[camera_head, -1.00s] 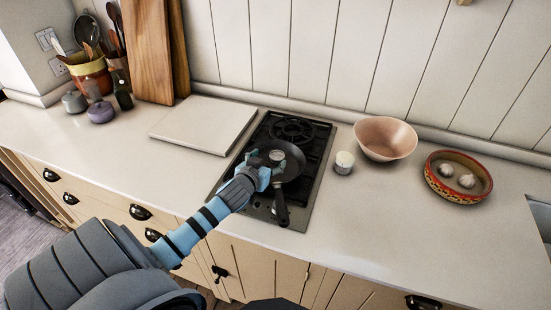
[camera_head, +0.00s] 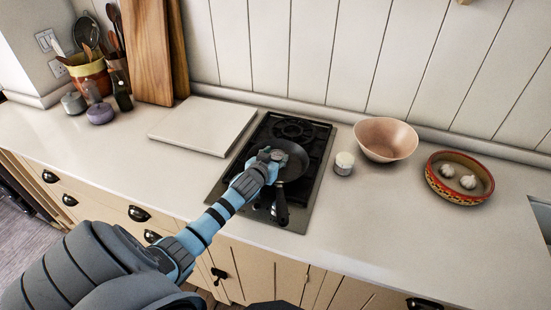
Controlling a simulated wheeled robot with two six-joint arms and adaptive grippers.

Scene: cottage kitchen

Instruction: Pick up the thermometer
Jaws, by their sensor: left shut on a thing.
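My left gripper (camera_head: 271,157) is over the black frying pan (camera_head: 294,163) on the hob. It is shut on the thermometer (camera_head: 278,155), a small, round, pale dial that shows just at the fingertips. The fingers hide most of the thermometer, and I cannot tell whether it is clear of the pan. The pan's dark handle points toward the front of the counter. My right gripper is not in view.
The black gas hob (camera_head: 306,190) is set in the pale counter. To its right are a small white-topped jar (camera_head: 344,163), a pink bowl (camera_head: 385,139) and a patterned dish (camera_head: 459,178) with garlic. A white board (camera_head: 203,125) lies to the left.

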